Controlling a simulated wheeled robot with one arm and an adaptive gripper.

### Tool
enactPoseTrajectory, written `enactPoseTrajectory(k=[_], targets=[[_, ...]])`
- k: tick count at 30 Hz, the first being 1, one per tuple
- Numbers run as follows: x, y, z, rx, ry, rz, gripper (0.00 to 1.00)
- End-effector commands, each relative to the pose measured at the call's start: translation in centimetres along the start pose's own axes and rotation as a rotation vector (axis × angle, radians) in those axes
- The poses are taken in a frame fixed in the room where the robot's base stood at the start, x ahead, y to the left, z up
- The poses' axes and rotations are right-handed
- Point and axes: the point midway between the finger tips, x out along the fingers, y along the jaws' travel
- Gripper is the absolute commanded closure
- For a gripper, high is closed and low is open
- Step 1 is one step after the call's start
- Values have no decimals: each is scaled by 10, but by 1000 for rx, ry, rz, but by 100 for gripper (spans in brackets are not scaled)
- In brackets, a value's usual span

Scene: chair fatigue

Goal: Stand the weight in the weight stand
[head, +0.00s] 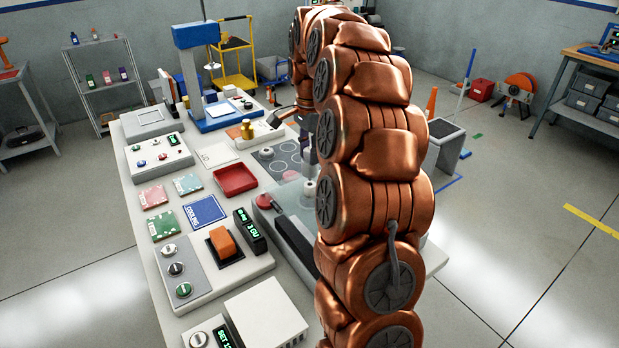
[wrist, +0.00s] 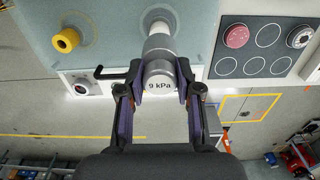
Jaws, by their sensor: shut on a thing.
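My gripper (wrist: 160,100) is shut on a grey metal cylinder (wrist: 157,64) with "9 kPa" on its end, in the wrist view. One finger presses each side of it. A paler round part shows behind the cylinder, over the glassy plate. I cannot tell whether the cylinder touches anything below. In the head view my gripper (head: 304,118) hangs over the far right of the bench, partly hidden by my arm. A brass weight-like piece (head: 247,130) stands on a white block (head: 262,132) left of it. I cannot tell for certain which thing is the weight stand.
A dark panel with circles (wrist: 252,48) holds a red puck (wrist: 235,36) and a white puck (wrist: 300,37). A yellow ring-like piece (wrist: 66,40) is on the glassy plate (wrist: 110,25). A blue press frame (head: 195,75) rises at the bench's far end.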

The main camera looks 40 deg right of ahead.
Motion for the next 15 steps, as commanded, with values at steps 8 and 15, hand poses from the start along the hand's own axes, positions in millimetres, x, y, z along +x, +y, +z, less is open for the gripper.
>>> enactPoseTrajectory(k=[8, 15], targets=[[-2, 0, 0, 0, 1, -1, 97], [-13, 0, 0, 0, 1, 0, 97]])
